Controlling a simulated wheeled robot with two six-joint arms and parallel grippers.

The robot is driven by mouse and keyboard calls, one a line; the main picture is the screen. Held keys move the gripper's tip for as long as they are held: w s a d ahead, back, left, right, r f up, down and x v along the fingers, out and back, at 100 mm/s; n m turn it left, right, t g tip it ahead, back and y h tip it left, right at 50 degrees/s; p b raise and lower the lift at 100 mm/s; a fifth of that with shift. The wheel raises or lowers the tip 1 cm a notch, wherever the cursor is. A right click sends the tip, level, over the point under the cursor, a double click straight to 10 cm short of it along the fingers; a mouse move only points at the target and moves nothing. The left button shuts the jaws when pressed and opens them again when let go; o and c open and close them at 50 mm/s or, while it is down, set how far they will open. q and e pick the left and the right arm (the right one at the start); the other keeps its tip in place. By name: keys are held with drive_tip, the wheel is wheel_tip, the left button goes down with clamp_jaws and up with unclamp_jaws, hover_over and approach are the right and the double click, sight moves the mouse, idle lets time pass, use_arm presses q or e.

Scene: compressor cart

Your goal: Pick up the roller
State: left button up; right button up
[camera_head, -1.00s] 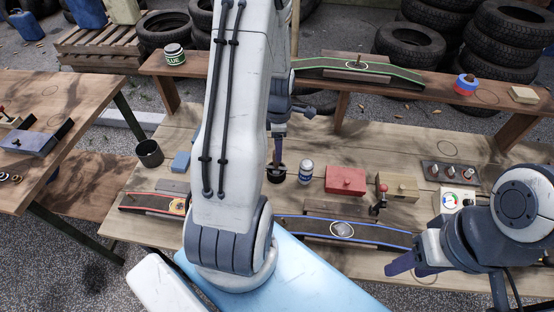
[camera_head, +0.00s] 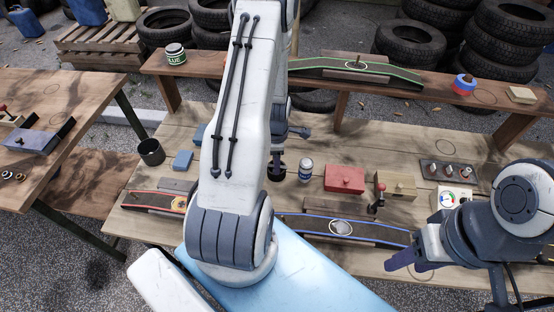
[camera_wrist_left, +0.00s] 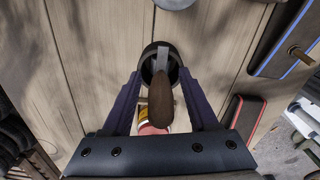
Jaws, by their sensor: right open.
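In the left wrist view, a tool with a brown handle and a flat grey shank, apparently the roller (camera_wrist_left: 160,102), stands in a round black cup (camera_wrist_left: 147,70). Its working end is hidden in the cup. My left gripper (camera_wrist_left: 162,78) is open, one finger on each side of the tool, and I see no contact. In the head view, my left gripper (camera_head: 277,158) is mostly hidden behind my own arm, just above the cup (camera_head: 277,175). My right gripper (camera_head: 400,262) is open and empty at the bench's front right.
A blue-edged ramp (camera_head: 375,235) lies in front. A dark metal cup (camera_head: 150,152) and a blue block (camera_head: 182,160) are at left. A raised shelf (camera_head: 310,82) runs behind.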

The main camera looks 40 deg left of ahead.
use_arm(q)
clamp_jaws()
drive_tip(key=shift+r, duration=0.1)
